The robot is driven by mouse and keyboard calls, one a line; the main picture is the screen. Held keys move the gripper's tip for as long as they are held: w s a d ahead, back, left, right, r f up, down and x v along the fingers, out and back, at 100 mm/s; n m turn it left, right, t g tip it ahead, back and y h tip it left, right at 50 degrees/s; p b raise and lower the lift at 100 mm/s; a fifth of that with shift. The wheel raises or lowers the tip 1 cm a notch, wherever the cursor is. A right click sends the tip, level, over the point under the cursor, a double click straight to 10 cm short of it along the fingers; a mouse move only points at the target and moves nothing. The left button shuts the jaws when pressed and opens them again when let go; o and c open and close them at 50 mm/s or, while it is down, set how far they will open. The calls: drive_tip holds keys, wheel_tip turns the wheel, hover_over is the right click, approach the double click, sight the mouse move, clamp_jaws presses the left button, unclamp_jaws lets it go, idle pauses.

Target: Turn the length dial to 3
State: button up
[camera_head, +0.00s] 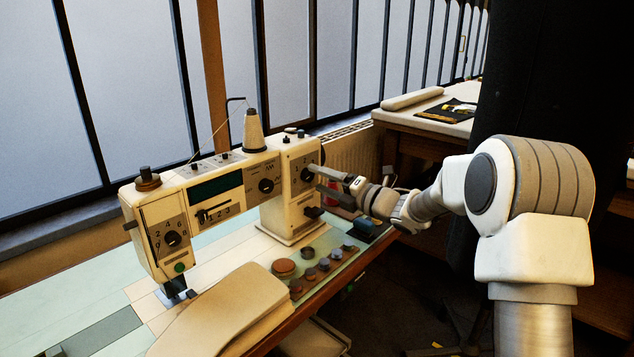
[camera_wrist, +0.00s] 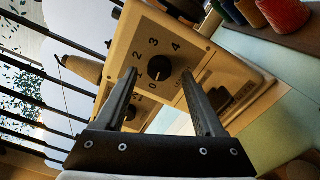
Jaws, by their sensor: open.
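A round black dial (camera_wrist: 158,68) with the numbers 0 to 4 around it sits on the cream face of the sewing machine (camera_wrist: 138,45). In the head view this dial (camera_head: 306,174) is on the right-hand column of the machine. A small pale mark shows on the knob, seemingly towards the low numbers; its exact setting is hard to tell. My gripper (camera_wrist: 159,72) is open, one finger on each side of the dial in the wrist view. In the head view my gripper (camera_head: 319,178) points at the dial from the right; contact cannot be told.
The machine also has a left dial (camera_head: 172,239), a middle dial (camera_head: 266,186) and a lever (camera_head: 204,215). A thread cone (camera_head: 253,130) stands on top. Spools (camera_head: 309,274) and a cream pad (camera_head: 222,312) lie in front. Barred windows are behind.

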drive_tip(key=shift+x, duration=0.85)
clamp_jaws()
